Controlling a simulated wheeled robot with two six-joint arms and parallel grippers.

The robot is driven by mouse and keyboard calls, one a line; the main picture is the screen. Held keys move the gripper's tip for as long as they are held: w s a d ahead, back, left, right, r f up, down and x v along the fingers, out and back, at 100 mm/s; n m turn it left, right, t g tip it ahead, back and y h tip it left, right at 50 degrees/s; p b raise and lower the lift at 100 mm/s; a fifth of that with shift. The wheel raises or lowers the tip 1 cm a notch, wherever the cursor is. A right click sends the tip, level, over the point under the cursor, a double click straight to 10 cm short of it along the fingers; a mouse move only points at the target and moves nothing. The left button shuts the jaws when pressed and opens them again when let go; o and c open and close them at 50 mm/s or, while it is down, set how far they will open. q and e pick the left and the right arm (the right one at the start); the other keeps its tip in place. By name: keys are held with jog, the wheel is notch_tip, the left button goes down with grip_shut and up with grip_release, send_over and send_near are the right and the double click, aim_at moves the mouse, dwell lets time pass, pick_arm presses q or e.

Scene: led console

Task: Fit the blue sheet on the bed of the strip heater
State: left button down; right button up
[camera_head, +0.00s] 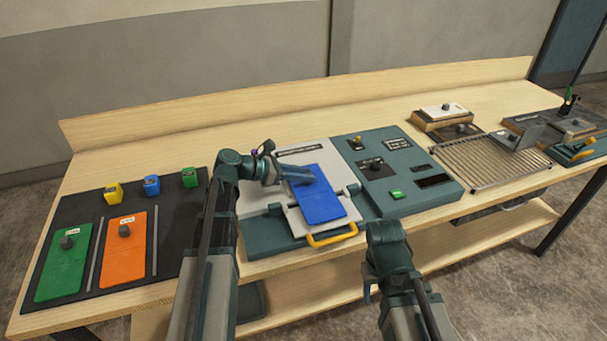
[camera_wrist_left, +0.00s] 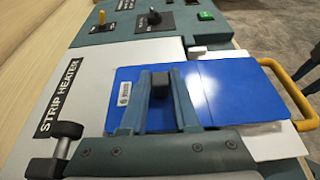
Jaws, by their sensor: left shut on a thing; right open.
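The blue sheet (camera_head: 322,203) lies over the pale bed of the strip heater (camera_head: 262,229), in the middle of the bench. It also shows in the left wrist view (camera_wrist_left: 230,90), with a small white label near its knob. My left gripper (camera_head: 296,174) is shut on the sheet's dark knob (camera_wrist_left: 161,76). The sheet looks roughly lined up with the bed; whether it rests flat or sits slightly above cannot be told. The yellow handle (camera_head: 332,236) is at the heater's front edge. My right gripper (camera_head: 372,292) is in front of the bench, apart from everything, its fingers barely visible.
A dark mat (camera_head: 176,249) on the left holds a green sheet (camera_head: 65,262), an orange sheet (camera_head: 123,250) and small coloured blocks. A control panel (camera_head: 398,171) with knobs adjoins the heater. A wire rack (camera_head: 485,161) stands further right.

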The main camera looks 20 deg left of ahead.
pick_arm(q)
jog(key=shift+f+b, duration=0.55)
dwell(0.4)
jog(key=c, duration=0.6)
grip_release()
jog(key=p+v, duration=0.5)
jog(key=v, duration=0.7)
jog(key=shift+s+a+r, duration=0.1)
jog(key=shift+a+r, duration=0.05)
jog(key=shift+s+a+r, duration=0.15)
jog(key=shift+s+a, duration=0.25)
jog(key=shift+a, duration=0.15)
